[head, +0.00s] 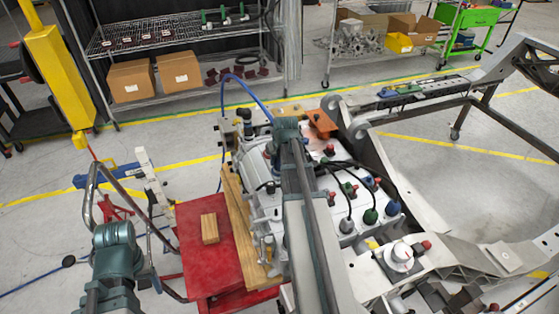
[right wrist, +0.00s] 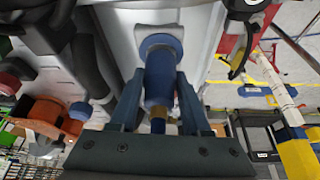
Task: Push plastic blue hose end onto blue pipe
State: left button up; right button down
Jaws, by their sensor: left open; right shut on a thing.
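In the right wrist view, my right gripper (right wrist: 160,105) is shut on the plastic blue hose end (right wrist: 158,82), a blue cylinder with a brass-coloured part at its near end. Its far end lines up with a round blue collar (right wrist: 160,42) at a white surface, probably the blue pipe. I cannot tell whether they touch or how far they overlap. In the head view, the blue hose (head: 240,79) arches behind my right arm, which hides the right fingers and hose end. My left gripper (head: 148,268) is open at the lower left, apart from the hose, its fingers mostly hidden.
The white engine-like unit (head: 330,215) with coloured caps and black cables sits within the grey chassis frame (head: 370,150). A red stand (head: 205,245) with a wooden block (head: 209,229) lies between my arms. A wooden beam (head: 236,210) runs beside the unit. Shelves stand at the back.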

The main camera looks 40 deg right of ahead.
jog(key=shift+f, duration=0.35)
jog(key=shift+c, duration=1.4)
grip_release()
jog(key=shift+r, duration=0.1)
notch_tip(320, 180, up, 6)
jog(key=p, duration=0.5)
jog(key=shift+p, duration=0.4)
